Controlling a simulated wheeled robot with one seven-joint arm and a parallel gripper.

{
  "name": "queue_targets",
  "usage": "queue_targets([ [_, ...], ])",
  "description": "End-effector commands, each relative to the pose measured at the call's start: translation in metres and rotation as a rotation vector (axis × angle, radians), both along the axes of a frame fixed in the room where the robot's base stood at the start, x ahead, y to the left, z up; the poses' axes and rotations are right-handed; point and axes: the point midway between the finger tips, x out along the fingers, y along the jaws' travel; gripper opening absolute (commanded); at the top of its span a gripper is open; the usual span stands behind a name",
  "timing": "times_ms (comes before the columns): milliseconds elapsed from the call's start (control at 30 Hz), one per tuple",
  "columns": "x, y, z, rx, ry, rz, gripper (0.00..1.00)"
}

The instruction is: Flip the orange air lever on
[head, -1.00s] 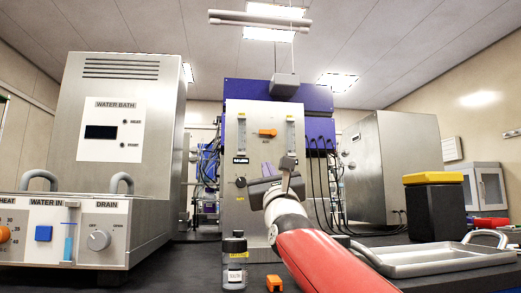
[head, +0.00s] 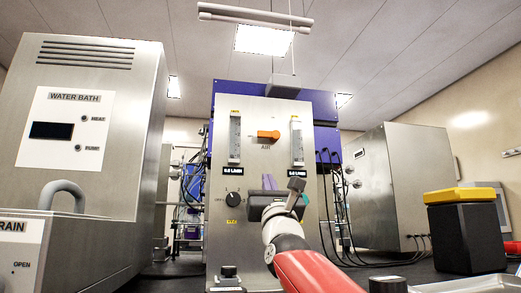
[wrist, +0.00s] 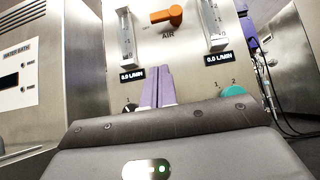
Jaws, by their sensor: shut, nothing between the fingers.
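The orange air lever (head: 268,135) sits high on the silver front panel (head: 262,110), between two flow meters, with the label AIR below it. Its handle points sideways, roughly horizontal. In the wrist view the orange lever (wrist: 166,16) is at the top centre, handle slanting to the left. My gripper (head: 269,182) is below the lever and in front of the panel, apart from it. In the wrist view its purple fingers (wrist: 157,86) are together, pointing up toward the lever with nothing between them.
Left flow meter (head: 235,138) and right flow meter (head: 297,140) flank the lever; both displays read 0.0 L/MIN. A black knob (head: 233,200) and a teal knob (wrist: 233,91) are lower on the panel. A water bath (head: 85,120) stands left. A yellow-topped black box (head: 466,235) stands right.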

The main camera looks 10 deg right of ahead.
Motion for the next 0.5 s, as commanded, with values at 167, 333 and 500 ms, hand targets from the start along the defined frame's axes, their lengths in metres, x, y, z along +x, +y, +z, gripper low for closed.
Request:
queue_targets([
  [167, 0.001, 0.000, 0.001, 0.000, 0.001, 0.000, 0.00],
  [333, 0.008, -0.001, 0.012, 0.003, 0.001, 0.003, 0.00],
  [500, 0.026, 0.000, 0.032, 0.005, 0.002, 0.006, 0.00],
])
